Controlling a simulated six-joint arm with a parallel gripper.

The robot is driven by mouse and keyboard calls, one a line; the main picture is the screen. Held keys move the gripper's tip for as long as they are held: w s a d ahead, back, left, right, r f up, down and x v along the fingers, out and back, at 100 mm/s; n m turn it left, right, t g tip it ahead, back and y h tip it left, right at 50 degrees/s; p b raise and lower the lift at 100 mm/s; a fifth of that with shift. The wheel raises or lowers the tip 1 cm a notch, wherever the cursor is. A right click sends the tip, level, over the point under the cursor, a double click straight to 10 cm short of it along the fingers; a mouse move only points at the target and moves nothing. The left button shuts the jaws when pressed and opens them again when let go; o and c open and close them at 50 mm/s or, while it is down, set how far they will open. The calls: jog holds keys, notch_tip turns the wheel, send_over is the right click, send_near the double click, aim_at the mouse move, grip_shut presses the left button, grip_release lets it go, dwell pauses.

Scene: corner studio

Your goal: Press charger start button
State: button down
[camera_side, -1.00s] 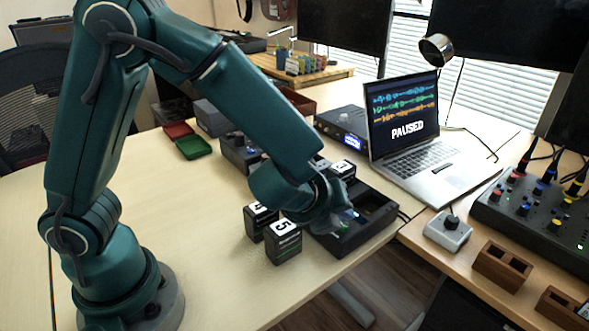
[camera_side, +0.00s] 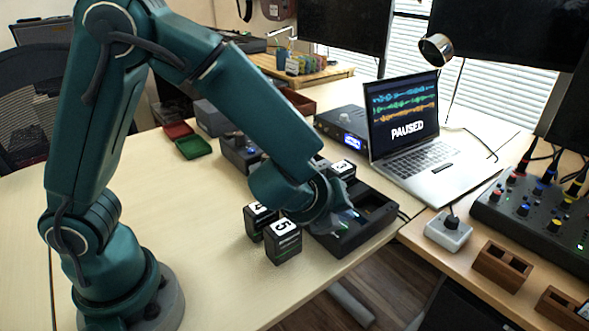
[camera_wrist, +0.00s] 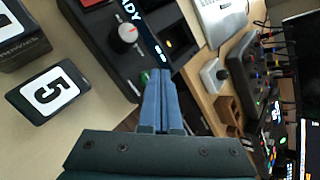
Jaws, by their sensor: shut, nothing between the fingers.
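The charger (camera_side: 378,222) is a dark box with open bays at the table's front edge in the side view. In the wrist view its panel (camera_wrist: 105,50) carries a lit display partly reading "DY", a knob with a red mark (camera_wrist: 128,33) and a small green button (camera_wrist: 144,77). My gripper (camera_wrist: 160,76) is shut and empty, its blue fingers pointing at the panel beside the green button. I cannot tell whether the fingertips touch the panel. In the side view my wrist hangs over the charger's near left part and hides the button.
A block marked 5 (camera_side: 284,243) stands left of the charger, with another block (camera_side: 258,222) behind it. A block marked 3 (camera_side: 343,169) is at the charger's back. A laptop (camera_side: 425,165) reading "PAUSED" stands behind right.

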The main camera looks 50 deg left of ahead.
jog(key=shift+f, duration=0.15)
jog(key=shift+f, duration=0.35)
dwell(0.4)
jog(key=shift+r, duration=0.5)
notch_tip(320, 180, up, 6)
dwell(0.8)
dwell(0.4)
